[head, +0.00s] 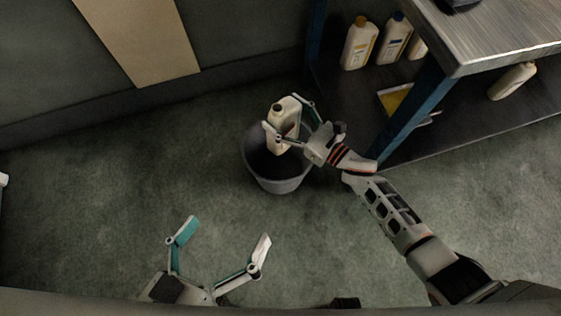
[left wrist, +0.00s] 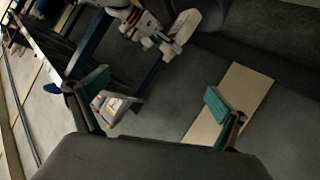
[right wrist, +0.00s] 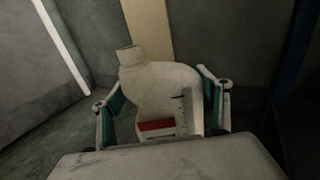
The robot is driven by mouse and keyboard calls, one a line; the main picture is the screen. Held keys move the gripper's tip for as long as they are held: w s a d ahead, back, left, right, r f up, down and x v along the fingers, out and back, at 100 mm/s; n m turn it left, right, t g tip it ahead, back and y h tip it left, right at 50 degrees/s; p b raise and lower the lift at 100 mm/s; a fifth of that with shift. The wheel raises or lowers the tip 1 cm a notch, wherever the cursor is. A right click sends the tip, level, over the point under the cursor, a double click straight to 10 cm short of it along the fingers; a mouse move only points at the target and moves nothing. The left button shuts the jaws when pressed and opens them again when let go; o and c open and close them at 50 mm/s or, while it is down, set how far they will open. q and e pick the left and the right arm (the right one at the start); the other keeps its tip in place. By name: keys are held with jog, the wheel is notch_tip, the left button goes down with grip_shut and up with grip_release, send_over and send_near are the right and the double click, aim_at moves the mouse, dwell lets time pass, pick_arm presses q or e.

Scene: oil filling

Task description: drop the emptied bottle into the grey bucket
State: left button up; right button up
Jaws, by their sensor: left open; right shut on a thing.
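A cream-white bottle (head: 285,112) with an open, capless neck is held over the grey bucket (head: 275,183) in the head view. My right gripper (head: 283,122) is shut around the bottle's body. In the right wrist view the bottle (right wrist: 165,85) sits between the two fingers, its neck up and to the left, with a red and white label low on its body. The bottle hides part of the bucket's opening; whether it touches the rim I cannot tell. My left gripper (head: 225,240) is open and empty above the floor, left of and nearer than the bucket.
A metal workbench (head: 510,40) with blue legs stands at the right. Its lower shelf holds several bottles, including a yellow-capped one (head: 359,45) and a blue-capped one (head: 395,40), and a yellow item (head: 396,99). The floor (head: 120,170) left of the bucket is clear.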

aim_at(292, 129)
jog(key=f+b, duration=0.1)
jog(key=f, duration=0.1)
jog(key=f+b, duration=0.1)
jog(key=f, duration=0.1)
jog(key=shift+s+f, duration=0.2)
jog(key=shift+f, duration=0.05)
jog(key=shift+w+f+b, duration=0.1)
jog(key=shift+f+b, duration=0.4)
jog(key=shift+b, duration=0.05)
pick_arm(q)
jog(key=d+n, duration=0.2)
jog(key=n, duration=0.1)
jog(key=d+n, duration=0.1)
jog(key=shift+s+f+n+t, duration=0.15)
jog(key=shift+s+n+t, duration=0.15)
jog(key=shift+s, duration=0.1)
pick_arm(e)
jog(key=shift+w, duration=0.1)
